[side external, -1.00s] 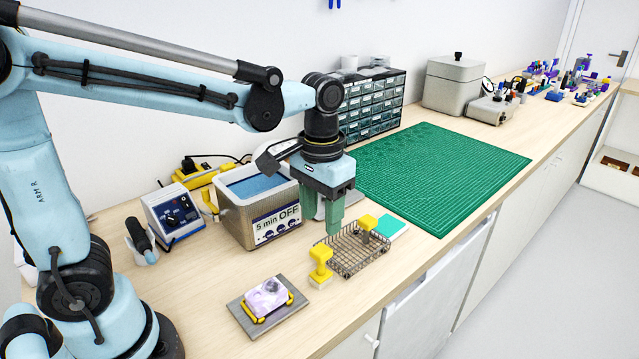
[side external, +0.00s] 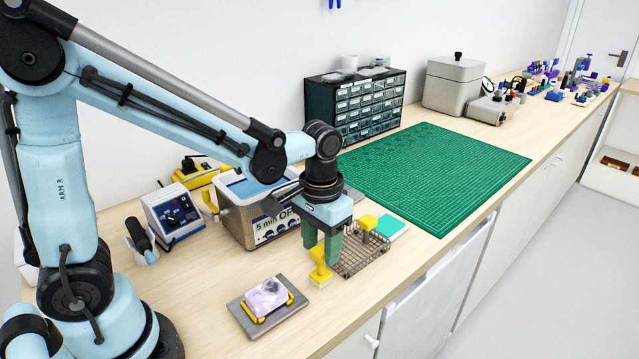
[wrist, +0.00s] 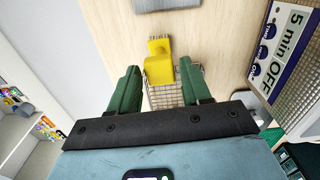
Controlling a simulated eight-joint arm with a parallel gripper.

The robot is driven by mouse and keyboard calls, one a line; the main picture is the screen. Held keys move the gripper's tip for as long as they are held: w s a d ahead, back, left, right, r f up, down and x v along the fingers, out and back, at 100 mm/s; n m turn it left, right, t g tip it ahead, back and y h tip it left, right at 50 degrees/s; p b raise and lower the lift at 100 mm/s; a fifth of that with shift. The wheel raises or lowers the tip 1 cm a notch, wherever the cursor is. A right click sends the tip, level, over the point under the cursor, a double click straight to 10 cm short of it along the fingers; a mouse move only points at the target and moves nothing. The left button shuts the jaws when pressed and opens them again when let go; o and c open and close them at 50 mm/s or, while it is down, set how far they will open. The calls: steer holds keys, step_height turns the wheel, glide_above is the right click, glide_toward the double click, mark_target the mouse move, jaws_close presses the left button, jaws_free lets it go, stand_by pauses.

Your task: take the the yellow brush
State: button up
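The yellow brush (side external: 320,274) stands upright on the bench just left of the wire basket, with a pale base. In the wrist view the yellow brush (wrist: 158,68) shows between and slightly beyond my green fingers. My gripper (side external: 322,248) points down right over the brush, and its fingers partly hide the top of it. In the wrist view my gripper (wrist: 159,75) is open, with a visible gap on each side of the brush. I cannot tell from the side view how far down the fingers reach around it.
The wire basket (side external: 362,262) is close behind and right of the brush, with another yellow-topped piece (side external: 367,222) at its far side. A grey plate (side external: 248,318) with a pale purple block (side external: 267,297) lies front left. The ultrasonic bath (side external: 240,215) stands behind.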

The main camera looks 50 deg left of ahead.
steer(key=c, duration=0.8)
step_height(320, 180, up, 11)
stand_by(0.4)
